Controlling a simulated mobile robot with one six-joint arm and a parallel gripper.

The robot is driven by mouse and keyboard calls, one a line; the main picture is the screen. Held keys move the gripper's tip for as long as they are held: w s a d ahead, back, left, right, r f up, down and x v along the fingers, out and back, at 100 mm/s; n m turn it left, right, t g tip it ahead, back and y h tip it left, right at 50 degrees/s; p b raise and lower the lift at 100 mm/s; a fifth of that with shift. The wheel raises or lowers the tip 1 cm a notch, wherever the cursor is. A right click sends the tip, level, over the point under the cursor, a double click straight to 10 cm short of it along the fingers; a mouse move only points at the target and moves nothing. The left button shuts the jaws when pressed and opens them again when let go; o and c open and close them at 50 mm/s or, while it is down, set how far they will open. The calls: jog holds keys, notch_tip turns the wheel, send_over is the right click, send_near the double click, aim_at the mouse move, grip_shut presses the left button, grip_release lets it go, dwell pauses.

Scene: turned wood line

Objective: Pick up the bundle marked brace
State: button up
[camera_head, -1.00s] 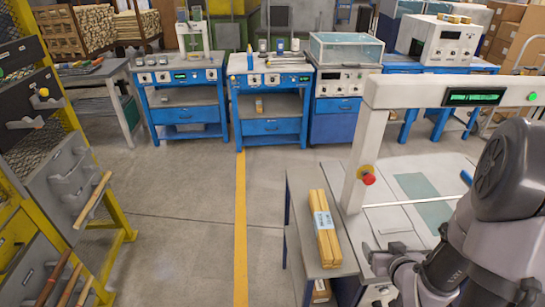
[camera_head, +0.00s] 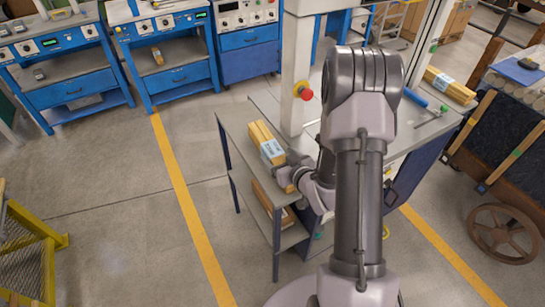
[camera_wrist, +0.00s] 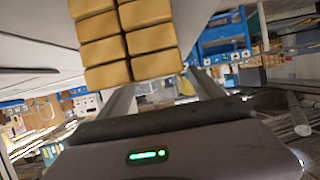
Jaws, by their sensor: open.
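A bundle of light wood sticks (camera_head: 262,138) with a pale blue label lies on the grey side shelf; the label's print is too small to read. Its stacked stick ends fill the top of the wrist view (camera_wrist: 130,42). My gripper (camera_head: 286,176) is at the bundle's near end, with its fingers partly hidden in the head view. In the wrist view my gripper (camera_wrist: 162,90) is open, its two fingers apart and pointing toward the bundle's end. I cannot tell whether they touch it. A second labelled bundle (camera_head: 450,86) lies on the machine table at the right.
A white post with a red emergency button (camera_head: 303,91) stands just right of the bundle. A lower shelf (camera_head: 290,238) holds a cardboard box. Blue workbenches (camera_head: 168,60) stand behind. A dark cart with a spoked wheel (camera_head: 502,233) is at right. The floor left of the shelf is clear.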

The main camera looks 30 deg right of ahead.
aim_at(274, 149)
jog(key=x, duration=0.1)
jog(key=b+x, duration=0.1)
jog(key=x, duration=0.3)
jog(key=shift+w+d+r, duration=0.15)
jog(key=shift+w+r, duration=0.1)
jog(key=shift+w, duration=0.1)
grip_shut()
